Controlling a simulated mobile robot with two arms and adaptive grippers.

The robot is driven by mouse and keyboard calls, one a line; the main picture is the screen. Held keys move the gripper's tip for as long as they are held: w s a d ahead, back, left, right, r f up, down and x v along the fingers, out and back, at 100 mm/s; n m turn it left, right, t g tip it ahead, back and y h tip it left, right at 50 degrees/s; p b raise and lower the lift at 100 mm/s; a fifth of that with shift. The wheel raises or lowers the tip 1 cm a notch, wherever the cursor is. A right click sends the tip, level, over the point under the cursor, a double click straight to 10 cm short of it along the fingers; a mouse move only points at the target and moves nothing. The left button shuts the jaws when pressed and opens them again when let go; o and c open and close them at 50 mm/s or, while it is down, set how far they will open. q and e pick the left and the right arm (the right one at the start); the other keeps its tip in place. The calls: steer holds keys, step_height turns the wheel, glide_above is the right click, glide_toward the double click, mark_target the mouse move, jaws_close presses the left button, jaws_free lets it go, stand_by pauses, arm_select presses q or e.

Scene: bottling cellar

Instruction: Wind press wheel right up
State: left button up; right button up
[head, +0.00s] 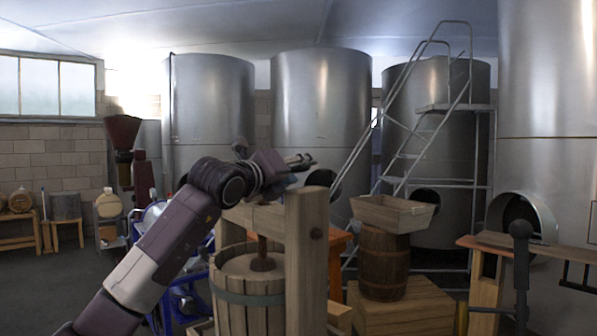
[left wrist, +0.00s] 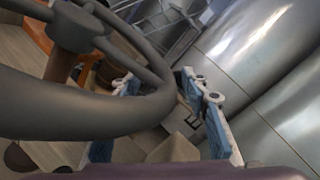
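The press (head: 306,255) stands in the middle of the head view, with a wooden frame, a central screw and a slatted basket (head: 232,282). My left arm reaches across to its top, and the left gripper (head: 298,161) is above the frame. The arm hides most of the wheel there. In the left wrist view the dark grey press wheel (left wrist: 75,115) fills the left side, with its hub and spokes at upper left. My left gripper (left wrist: 160,135) is open, its blue pads apart. The rim crosses in front of the left finger; I cannot tell whether they touch. My right gripper is not in view.
A barrel (head: 384,262) with a wooden tray (head: 393,213) on top stands on a crate right of the press. A workbench (head: 487,290) is further right. Steel tanks (head: 320,110) and a metal ladder (head: 425,135) stand behind. Floor at left (head: 55,285) is clear.

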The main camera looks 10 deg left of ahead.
arm_select(q)
steer(key=shift+s, duration=0.2)
steer(key=v, duration=1.1)
steer(key=shift+s+a, duration=0.2)
steer(key=shift+s, duration=0.15)
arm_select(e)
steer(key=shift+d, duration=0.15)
arm_select(q)
steer(key=shift+c, duration=0.3)
